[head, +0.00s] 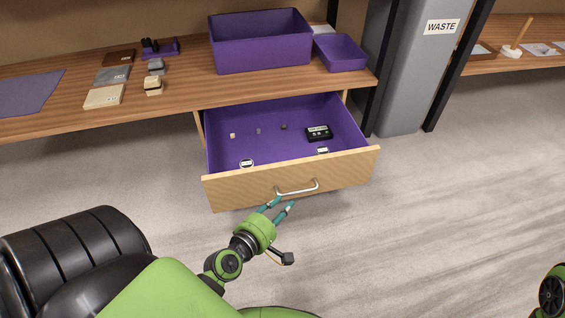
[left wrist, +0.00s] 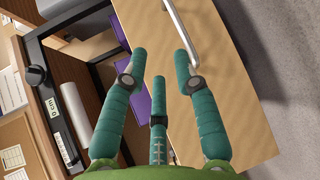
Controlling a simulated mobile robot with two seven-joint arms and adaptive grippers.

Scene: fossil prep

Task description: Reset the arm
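My left gripper (head: 279,206) is in front of the open drawer, just below its metal handle (head: 297,187). Its teal fingers are spread and nothing is between them. In the left wrist view the open fingers (left wrist: 160,62) point at the pale wood drawer front (left wrist: 235,95), and the handle (left wrist: 182,30) lies just beyond the right fingertip. I cannot tell whether that fingertip touches the handle. My right gripper is not in view; only a piece of my right arm shows at the lower right edge of the head view.
The drawer (head: 360,165) is pulled out and has a purple lining, holding a black device (head: 319,132) and several small pieces. The wooden bench (head: 190,90) above carries a large purple bin (head: 262,42) and a smaller purple tray (head: 340,53). A grey waste bin (head: 410,80) stands right. Floor at right is clear.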

